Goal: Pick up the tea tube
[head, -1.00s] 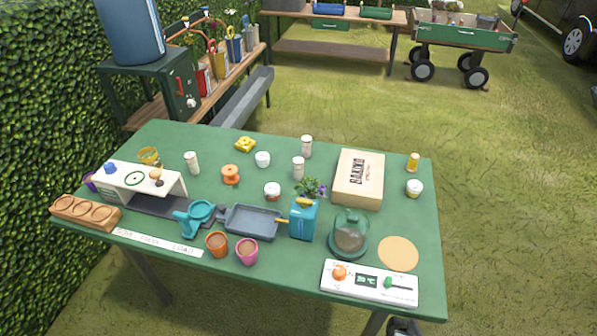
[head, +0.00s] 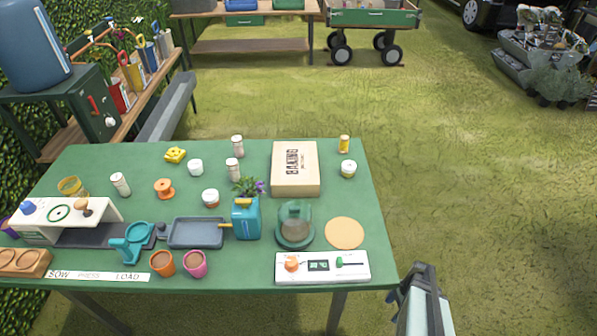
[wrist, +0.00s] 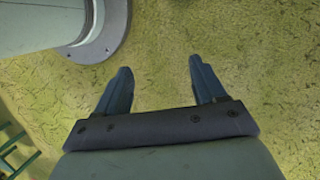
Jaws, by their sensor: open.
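Several small upright tubes stand on the green table (head: 352,215). A yellow tube with a light band (head: 344,144) stands at the back right corner, right of the box. Whitish capped tubes stand at the back middle (head: 237,146), just in front of that (head: 234,169), and at the left (head: 120,184). Their labels are too small to read, so I cannot tell which is the tea tube. My gripper (wrist: 160,63) is open and empty in the wrist view, pointing at the grass, with no tube in sight there.
A wooden box (head: 295,170) stands left of the yellow tube, and a small white jar (head: 348,169) stands in front of it. Grass lies right of the table.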

